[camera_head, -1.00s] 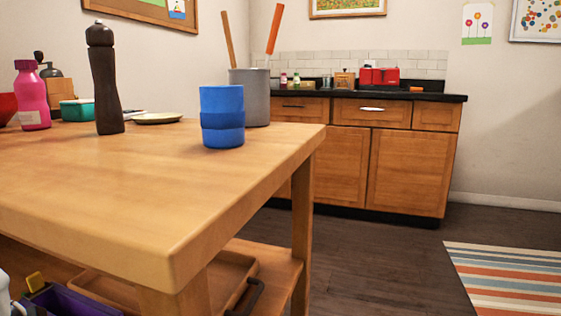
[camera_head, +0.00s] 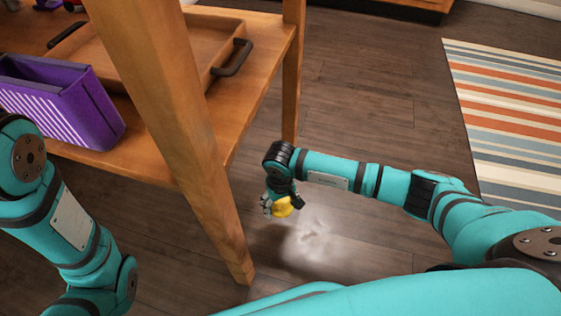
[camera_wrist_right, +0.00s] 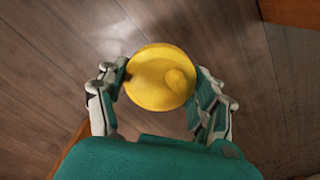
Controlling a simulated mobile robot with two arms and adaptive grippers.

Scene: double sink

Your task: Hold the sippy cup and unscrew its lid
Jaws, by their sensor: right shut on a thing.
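A yellow round lid (camera_wrist_right: 150,90) with a raised bump sits between the fingers of my right gripper (camera_wrist_right: 162,82) in the right wrist view. The fingers touch it from both sides. In the head view the lid shows small and yellow (camera_head: 284,207) below my right gripper (camera_head: 279,203), held above the floor beside the table leg. I cannot tell whether a cup body is under the lid. My left arm comes in at the left; its gripper is outside the frame.
A wooden table leg (camera_head: 185,120) stands between my two arms. A purple basket (camera_head: 75,105) and a wooden tray (camera_head: 175,60) with dark handles rest on the lower shelf. A striped rug (camera_head: 515,110) lies at the right. The dark wood floor (camera_head: 370,115) is clear beyond my right arm.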

